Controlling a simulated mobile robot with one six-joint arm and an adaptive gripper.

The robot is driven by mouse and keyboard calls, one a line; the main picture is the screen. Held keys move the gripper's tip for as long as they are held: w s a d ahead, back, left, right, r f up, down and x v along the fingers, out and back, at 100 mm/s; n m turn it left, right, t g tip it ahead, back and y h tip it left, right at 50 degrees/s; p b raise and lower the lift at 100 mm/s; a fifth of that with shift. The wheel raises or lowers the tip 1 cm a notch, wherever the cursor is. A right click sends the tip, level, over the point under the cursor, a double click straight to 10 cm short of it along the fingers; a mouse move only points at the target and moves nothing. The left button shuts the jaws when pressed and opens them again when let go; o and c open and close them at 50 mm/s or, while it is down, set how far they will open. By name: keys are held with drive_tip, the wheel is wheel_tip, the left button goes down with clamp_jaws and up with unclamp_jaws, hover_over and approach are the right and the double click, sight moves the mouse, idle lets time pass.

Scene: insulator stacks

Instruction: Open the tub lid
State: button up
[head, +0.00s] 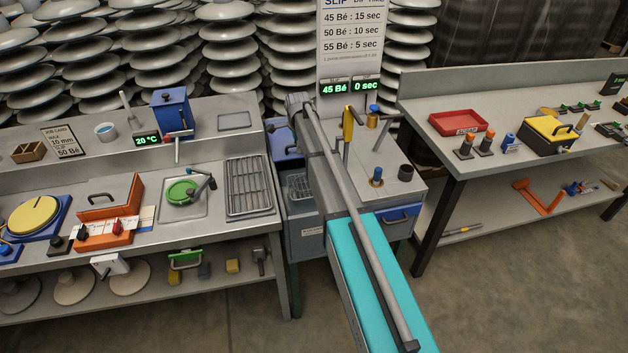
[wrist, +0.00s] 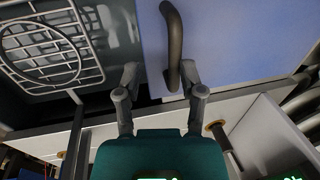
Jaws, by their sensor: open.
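The tub lid (wrist: 235,45) is a flat blue panel with a dark curved handle (wrist: 173,45) in the wrist view. In the head view the blue lid (head: 281,142) shows only partly, at the left of my arm. The tub (head: 305,243) is a grey box, largely hidden behind my arm. A wire basket (wrist: 50,45) sits in the tub's dark opening beside the lid. My gripper (wrist: 163,88) is open and empty, with the lower end of the handle between its fingertips in the picture. I cannot tell whether either finger touches it.
The left bench holds a wire rack (head: 249,187), a green round pad (head: 182,191) and a blue box (head: 171,108). A yellow-handled tool (head: 348,123) stands on the right of the tub. A right table holds a red tray (head: 459,122). Floor is clear in front.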

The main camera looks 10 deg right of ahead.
drive_tip(key=s, duration=0.9)
drive_tip(key=shift+s, duration=0.2)
drive_tip(key=shift+w+r+p, duration=0.2)
drive_tip(key=shift+r+p, duration=0.5)
wheel_tip(320, 180, up, 12)
drive_tip(key=s+r+p, duration=0.1)
drive_tip(key=s+p, duration=0.1)
drive_tip(key=p, duration=1.1)
drive_tip(key=s+f+n+b, duration=0.4)
drive_tip(key=s+n, duration=0.2)
drive_tip(key=s, duration=0.3)
drive_tip(key=s+f+n+g+b, duration=0.1)
drive_tip(key=s+f+n+b, duration=0.3)
drive_tip(key=s, duration=0.5)
drive_tip(key=shift+a+n, duration=0.15)
drive_tip(key=shift+n, duration=1.05)
drive_tip(key=shift+s+f+g, duration=0.1)
drive_tip(key=shift+g, duration=0.2)
drive_tip(key=w+r+m+p, duration=0.3)
drive_tip(key=w+m, duration=0.3)
drive_tip(key=w, duration=0.3)
drive_tip(key=w+d+r+m+t+p, duration=0.1)
drive_tip(key=w+r+m+p, duration=0.3)
drive_tip(key=w, duration=0.6)
drive_tip(key=shift+r+m+t, duration=0.15)
drive_tip(key=shift+m+t, duration=0.15)
drive_tip(key=shift+m, duration=0.9)
